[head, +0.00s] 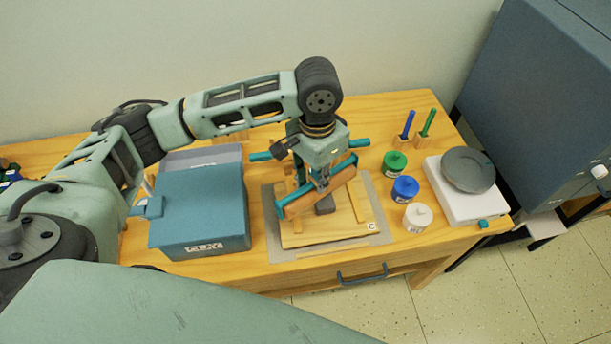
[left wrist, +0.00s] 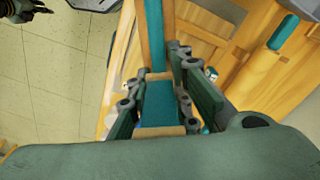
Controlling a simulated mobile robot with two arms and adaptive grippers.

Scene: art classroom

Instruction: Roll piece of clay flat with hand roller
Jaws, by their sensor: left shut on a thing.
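My left gripper (head: 322,180) points down over the work board and is shut on the hand roller. The hand roller (head: 300,203) has a teal bar and a brown wooden part, and it slants above the board. The roller's teal part also shows between the fingers in the left wrist view (left wrist: 160,104).
Behind the gripper lies a rolling pin with teal handles (head: 261,156). A blue box (head: 200,215) stands left of the board. Green (head: 394,164), blue (head: 404,189) and white (head: 417,217) jars stand close on its right, near a white base with a grey disc (head: 468,169).

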